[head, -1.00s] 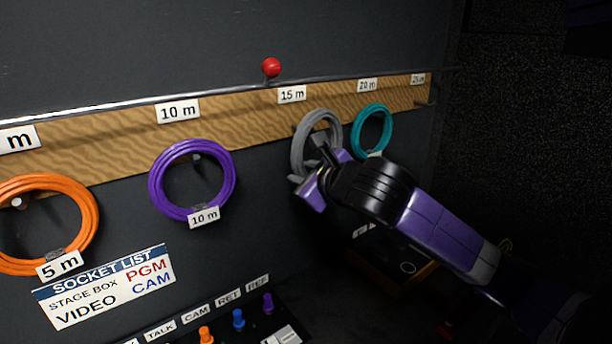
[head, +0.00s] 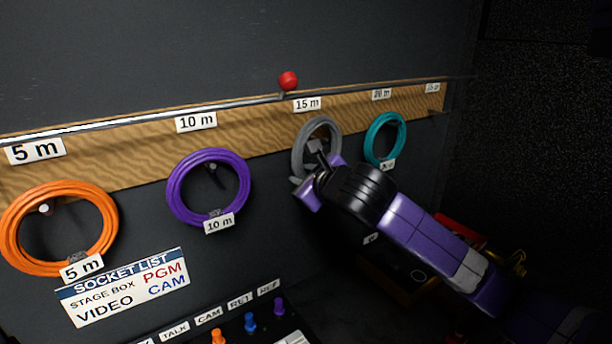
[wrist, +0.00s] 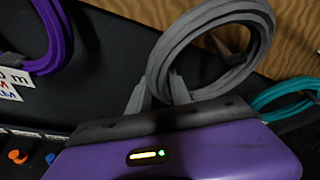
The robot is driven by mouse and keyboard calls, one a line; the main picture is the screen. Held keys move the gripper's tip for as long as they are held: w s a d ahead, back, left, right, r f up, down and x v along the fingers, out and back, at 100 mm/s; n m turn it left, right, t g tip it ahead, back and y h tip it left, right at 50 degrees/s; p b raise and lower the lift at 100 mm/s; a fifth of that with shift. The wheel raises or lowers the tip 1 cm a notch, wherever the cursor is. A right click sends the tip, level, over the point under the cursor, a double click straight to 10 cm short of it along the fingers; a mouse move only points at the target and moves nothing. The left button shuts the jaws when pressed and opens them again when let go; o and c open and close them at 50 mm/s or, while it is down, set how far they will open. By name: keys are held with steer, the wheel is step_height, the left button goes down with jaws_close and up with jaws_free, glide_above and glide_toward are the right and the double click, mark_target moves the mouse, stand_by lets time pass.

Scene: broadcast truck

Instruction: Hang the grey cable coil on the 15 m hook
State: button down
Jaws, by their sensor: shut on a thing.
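The grey cable coil (head: 297,152) is upright against the wooden board, below the 15 m label (head: 307,104). My gripper (head: 312,170) is shut on the coil's lower part. In the wrist view the grey coil (wrist: 161,62) rises above the purple gripper body, and a blurred grey peg-like shape shows inside its loop. The 15 m hook is not clearly visible in the head view, so I cannot tell whether the coil rests on it.
The purple 10 m coil (head: 178,187) hangs to the left and the orange 5 m coil (head: 22,255) farther left. A teal coil (head: 370,138) hangs close on the right, below the 20 m label (head: 381,94). A red ball (head: 288,81) stands above the rail. A socket panel is below.

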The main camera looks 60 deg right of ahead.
steer(key=shift+w+d+f+b, duration=0.15)
steer(key=shift+w+f+b, duration=0.1)
steer(key=shift+f+b, duration=0.3)
steer(key=shift+w+d+f+b, duration=0.1)
steer(key=shift+w+f+b, duration=0.15)
steer(key=shift+f+b, duration=0.3)
steer(key=c, duration=1.1)
jaws_free()
steer(key=shift+f, duration=0.1)
steer(key=b+v, duration=0.2)
steer(key=v, duration=0.5)
steer(key=shift+s+a, duration=0.25)
steer(key=shift+s, duration=0.05)
